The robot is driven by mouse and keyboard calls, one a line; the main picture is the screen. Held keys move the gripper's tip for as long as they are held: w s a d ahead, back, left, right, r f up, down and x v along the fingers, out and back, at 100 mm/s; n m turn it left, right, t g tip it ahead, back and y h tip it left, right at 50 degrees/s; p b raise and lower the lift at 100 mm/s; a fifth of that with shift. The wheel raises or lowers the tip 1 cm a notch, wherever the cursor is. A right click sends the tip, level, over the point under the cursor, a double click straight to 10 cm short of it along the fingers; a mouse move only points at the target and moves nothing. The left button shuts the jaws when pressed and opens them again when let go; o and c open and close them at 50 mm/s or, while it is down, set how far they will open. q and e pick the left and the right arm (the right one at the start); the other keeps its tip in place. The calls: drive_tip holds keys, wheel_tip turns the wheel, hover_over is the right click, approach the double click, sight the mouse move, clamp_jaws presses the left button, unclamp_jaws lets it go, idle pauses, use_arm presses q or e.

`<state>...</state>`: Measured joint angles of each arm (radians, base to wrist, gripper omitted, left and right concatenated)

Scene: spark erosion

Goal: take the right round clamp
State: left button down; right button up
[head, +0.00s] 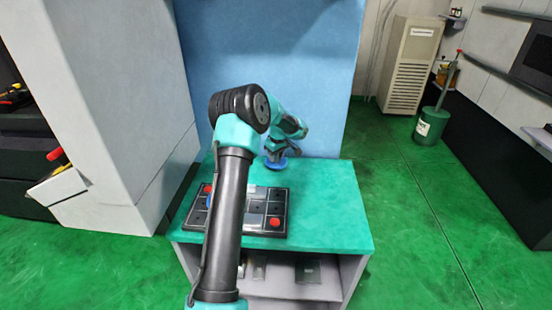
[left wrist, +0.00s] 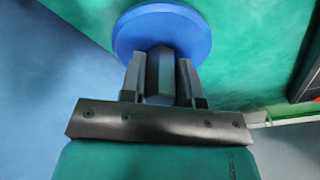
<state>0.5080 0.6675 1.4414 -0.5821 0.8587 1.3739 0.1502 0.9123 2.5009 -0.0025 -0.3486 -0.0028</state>
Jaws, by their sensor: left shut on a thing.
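A round clamp with a blue disc (head: 276,163) and a dark post is at the back of the green table, behind the black tray. My left gripper (head: 275,150) points down and is shut on its post. In the left wrist view the blue disc (left wrist: 160,28) shows beyond the fingers, with the grey post (left wrist: 160,72) between the two jaws of my gripper (left wrist: 160,75). I cannot tell whether the disc touches the table. A bit of another blue thing (head: 209,201) shows on the tray, mostly hidden by my arm. My right gripper is not in view.
The black compartment tray (head: 283,199) lies on the green table (head: 325,205), with red round pieces (head: 274,222) in it. A blue wall panel (head: 325,80) rises behind the table. The table's right side is clear. Several items stand on the shelf below.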

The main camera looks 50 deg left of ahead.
use_arm(q)
wheel_tip(320, 180, up, 3)
drive_tip(key=shift+r, duration=0.2)
drive_tip(key=s+d, duration=0.3)
drive_tip(key=d, duration=0.1)
drive_tip(key=s+d+r, duration=0.1)
drive_tip(key=s+d, duration=0.6)
drive_tip(key=d, duration=0.1)
drive_tip(key=shift+s+r, duration=0.2)
drive_tip(key=shift+s, duration=0.05)
drive_tip(key=shift+d, duration=0.1)
